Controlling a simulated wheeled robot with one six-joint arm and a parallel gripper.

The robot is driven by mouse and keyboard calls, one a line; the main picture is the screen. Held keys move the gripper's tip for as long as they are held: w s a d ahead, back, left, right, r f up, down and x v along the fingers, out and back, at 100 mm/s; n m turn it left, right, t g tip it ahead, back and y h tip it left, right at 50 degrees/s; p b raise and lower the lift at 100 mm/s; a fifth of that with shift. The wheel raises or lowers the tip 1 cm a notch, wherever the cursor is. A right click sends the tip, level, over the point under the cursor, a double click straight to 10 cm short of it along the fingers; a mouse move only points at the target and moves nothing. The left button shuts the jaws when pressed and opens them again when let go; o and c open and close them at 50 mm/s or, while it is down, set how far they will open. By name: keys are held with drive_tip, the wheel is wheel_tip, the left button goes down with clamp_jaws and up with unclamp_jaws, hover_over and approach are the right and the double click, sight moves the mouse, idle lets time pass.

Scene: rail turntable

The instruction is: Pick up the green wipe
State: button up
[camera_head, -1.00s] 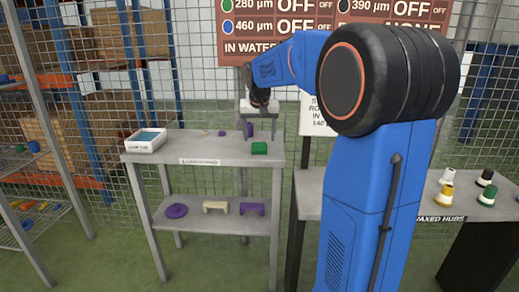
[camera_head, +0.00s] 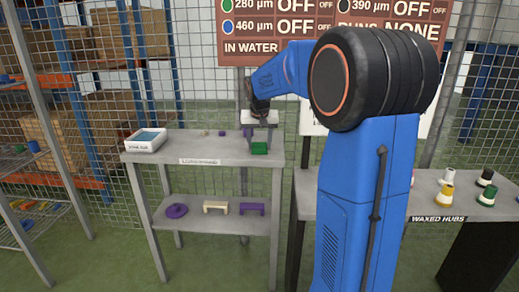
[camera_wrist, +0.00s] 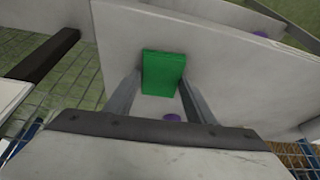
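The green wipe (camera_head: 259,148) is a small green block lying near the front right edge of the grey table's top. In the wrist view the wipe (camera_wrist: 163,72) lies ahead, between the tips of my two fingers. My gripper (camera_head: 260,134) is just above the wipe in the head view and points down. In the wrist view my gripper (camera_wrist: 161,86) is open, with one finger on each side of the wipe. I cannot tell whether the fingers reach down beside it.
A second table (camera_head: 430,203) with hubs stands at right. Wire fence (camera_head: 190,80) is behind.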

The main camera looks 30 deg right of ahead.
sight(260, 147)
drive_tip(key=c, duration=0.5)
drive_tip(key=shift+o, duration=0.2)
wheel_tip(260, 147, up, 10)
drive_tip(key=shift+o, duration=0.5)
